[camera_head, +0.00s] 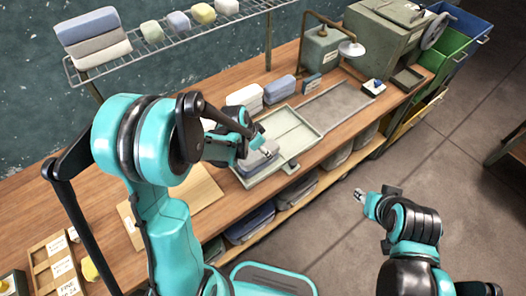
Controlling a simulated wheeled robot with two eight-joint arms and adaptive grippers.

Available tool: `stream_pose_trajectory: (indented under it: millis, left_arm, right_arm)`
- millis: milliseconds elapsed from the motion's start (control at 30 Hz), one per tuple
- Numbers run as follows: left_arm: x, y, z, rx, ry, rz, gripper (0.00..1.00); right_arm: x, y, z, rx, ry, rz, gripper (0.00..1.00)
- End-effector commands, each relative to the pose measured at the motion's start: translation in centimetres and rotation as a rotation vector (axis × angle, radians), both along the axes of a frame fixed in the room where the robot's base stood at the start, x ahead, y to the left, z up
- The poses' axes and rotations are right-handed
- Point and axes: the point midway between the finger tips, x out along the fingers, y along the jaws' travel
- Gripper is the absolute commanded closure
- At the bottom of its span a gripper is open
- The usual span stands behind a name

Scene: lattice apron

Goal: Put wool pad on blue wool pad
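A blue-grey pad (280,90) lies on the wooden bench behind a pale green tray (296,133). A stack of whitish pads (243,96) lies to its left. A grey pad (254,168) lies in the front left part of the tray. My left gripper (267,153) is at this grey pad, with its fingertips over or against it; whether they grip it is too small to tell. My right gripper (360,195) is over the floor in front of the bench, away from all pads, and its finger opening is unclear.
A wire shelf (180,42) above the bench holds folded cloths (92,40) and several small pastel blocks. A lamp (351,49) and a grey-green machine (390,45) stand at the back right. A grey mat (335,108) lies bare right of the tray. Folded pads fill the lower shelf.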

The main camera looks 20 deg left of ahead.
Motion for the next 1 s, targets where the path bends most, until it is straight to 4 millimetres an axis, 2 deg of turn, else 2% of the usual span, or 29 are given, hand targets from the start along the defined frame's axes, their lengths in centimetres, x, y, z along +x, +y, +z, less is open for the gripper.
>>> stream_pose_trajectory:
  millis: [33,367,400,467,500,833,1000]
  left_arm:
    - [0.0,0.0,-0.5,0.000,0.000,0.000,0.76]
    - [0.0,0.0,-0.8,0.000,0.000,0.000,0.76]
    - [0.0,0.0,-0.8,0.000,0.000,0.000,0.47]
    - [0.0,0.0,-0.7,0.000,0.000,0.000,0.31]
    - [0.0,0.0,-0.7,0.000,0.000,0.000,0.29]
    - [0.0,0.0,-0.4,0.000,0.000,0.000,0.29]
    - [-0.6,0.5,1.7,0.000,0.000,0.001,0.29]
  right_arm:
    - [0.0,0.0,-0.3,0.000,0.000,0.000,0.60]
    - [0.0,0.0,-0.5,0.000,0.000,0.000,0.60]
    - [0.0,0.0,-0.5,0.000,0.000,0.000,0.60]
    - [0.0,0.0,-0.4,0.000,0.000,0.000,0.60]
    - [0.0,0.0,-0.4,0.000,0.000,0.000,0.60]
    - [0.0,0.0,-0.2,0.000,0.000,0.000,0.60]
    - [0.0,0.0,0.7,0.000,0.000,0.000,0.60]
